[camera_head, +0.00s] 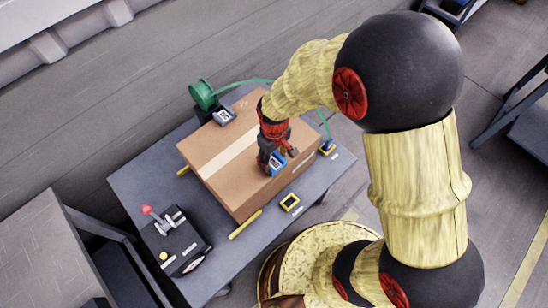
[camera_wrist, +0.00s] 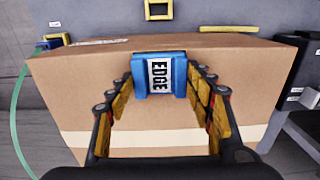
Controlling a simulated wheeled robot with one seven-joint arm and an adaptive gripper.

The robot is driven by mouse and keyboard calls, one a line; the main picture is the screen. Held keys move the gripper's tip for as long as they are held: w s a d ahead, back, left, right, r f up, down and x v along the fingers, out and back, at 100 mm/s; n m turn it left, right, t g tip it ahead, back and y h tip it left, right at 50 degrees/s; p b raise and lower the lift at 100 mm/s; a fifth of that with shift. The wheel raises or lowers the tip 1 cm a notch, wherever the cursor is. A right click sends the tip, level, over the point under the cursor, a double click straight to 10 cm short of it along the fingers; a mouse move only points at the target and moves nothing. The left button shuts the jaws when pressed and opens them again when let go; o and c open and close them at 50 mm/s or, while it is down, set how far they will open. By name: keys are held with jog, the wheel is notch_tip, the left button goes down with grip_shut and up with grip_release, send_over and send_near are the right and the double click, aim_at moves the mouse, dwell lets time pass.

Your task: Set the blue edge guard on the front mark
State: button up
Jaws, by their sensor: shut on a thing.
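The blue edge guard (camera_wrist: 139,76), with a white label reading EDGE, is between the fingers of my gripper (camera_wrist: 160,85) in the wrist view. My gripper is shut on it. In the head view the guard (camera_head: 277,164) is at the box's near right part, below my gripper (camera_head: 274,158). The cardboard box (camera_head: 222,148) lies on the table with a pale tape strip across its top. I cannot tell whether the guard touches the box. A yellow square outline (camera_head: 290,202) is on the table in front of the box; it also shows in the wrist view (camera_wrist: 159,10). I cannot tell which mark is the front one.
A green strap reel (camera_head: 203,94) stands behind the box, with a grey-and-white device (camera_head: 224,115) on the box's back edge. A blue-and-yellow piece (camera_head: 327,147) is at the right. A control box with a red-knobbed lever (camera_head: 173,240) stands at the left. Yellow bars (camera_head: 245,225) lie beside the box.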

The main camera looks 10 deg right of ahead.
dwell(0.4)
jog(key=o, duration=1.1)
jog(key=shift+o, duration=0.2)
notch_tip(320, 180, up, 12)
dwell(0.4)
